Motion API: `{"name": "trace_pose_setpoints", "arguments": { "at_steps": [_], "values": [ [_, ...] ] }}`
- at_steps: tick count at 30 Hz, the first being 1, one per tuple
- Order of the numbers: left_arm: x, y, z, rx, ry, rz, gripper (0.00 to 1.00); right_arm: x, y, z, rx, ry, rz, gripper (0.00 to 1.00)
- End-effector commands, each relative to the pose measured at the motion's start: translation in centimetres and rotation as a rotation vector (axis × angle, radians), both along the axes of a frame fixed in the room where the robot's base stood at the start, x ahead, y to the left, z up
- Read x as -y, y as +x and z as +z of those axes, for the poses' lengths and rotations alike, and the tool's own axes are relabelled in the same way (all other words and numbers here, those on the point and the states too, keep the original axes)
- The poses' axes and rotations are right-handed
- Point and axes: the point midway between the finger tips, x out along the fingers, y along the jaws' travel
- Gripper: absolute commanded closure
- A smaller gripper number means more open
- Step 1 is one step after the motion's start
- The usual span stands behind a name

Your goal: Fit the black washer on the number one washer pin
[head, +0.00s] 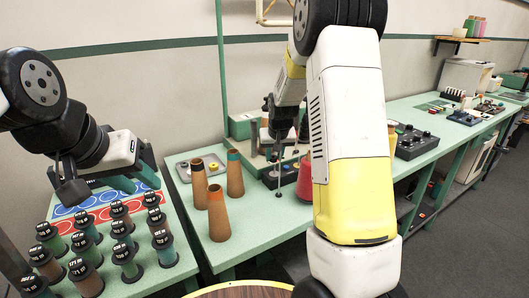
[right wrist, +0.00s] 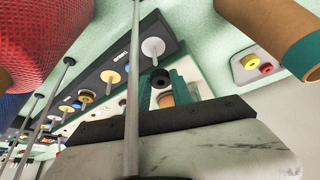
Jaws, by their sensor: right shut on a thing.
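The black washer (right wrist: 160,78) shows in the right wrist view as a short dark ring with a hole, just past the dark bar of my right gripper (right wrist: 168,92). The gripper is shut on it; its fingertips are hard to make out. A dark strip (right wrist: 125,62) behind carries a row of washer pins with round coloured discs: white (right wrist: 153,47), tan (right wrist: 110,77) and others further left. The washer looks apart from the white disc. I cannot read the pin numbers. In the head view my left gripper (head: 72,185) hangs over the left table; its fingers are unclear.
A thin grey rod (right wrist: 133,60) crosses close before the right wrist camera. A red cone (right wrist: 45,40) and brown cones (head: 218,215) stand nearby. Several labelled spools (head: 85,250) fill the left table (head: 190,262).

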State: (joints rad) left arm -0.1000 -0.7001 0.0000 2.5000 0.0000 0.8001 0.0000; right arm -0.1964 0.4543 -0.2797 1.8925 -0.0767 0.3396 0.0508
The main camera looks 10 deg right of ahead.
Motion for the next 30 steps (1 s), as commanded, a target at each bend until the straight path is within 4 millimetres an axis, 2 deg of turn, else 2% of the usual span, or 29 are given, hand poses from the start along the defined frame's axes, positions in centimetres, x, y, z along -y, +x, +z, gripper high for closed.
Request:
{"name": "trace_pose_setpoints", "arguments": {
  "at_steps": [1,4,14,19,24,30],
  "values": [
    [0.0,0.0,0.0,0.0,0.0,0.0,0.64,0.3,-2.6,-3.2,-0.086,-0.003,-0.007,0.67],
    [0.0,0.0,0.0,0.0,0.0,0.0,0.64,0.3,-2.6,-3.2,-0.086,-0.003,-0.007,0.47],
    [0.0,0.0,0.0,0.0,0.0,0.0,0.64,0.3,-2.6,-3.0,-0.085,-0.004,-0.007,0.47],
    [0.0,0.0,0.0,0.0,0.0,0.0,0.64,0.3,-2.9,-1.2,-0.071,-0.004,-0.007,0.47],
    [0.0,0.0,0.0,0.0,0.0,0.0,0.64,0.1,-3.2,2.4,-0.04,-0.002,-0.005,0.47],
    [0.0,0.0,0.0,0.0,0.0,0.0,0.64,-0.1,-3.6,5.6,-0.015,-0.002,-0.002,0.47]
  ]
}}
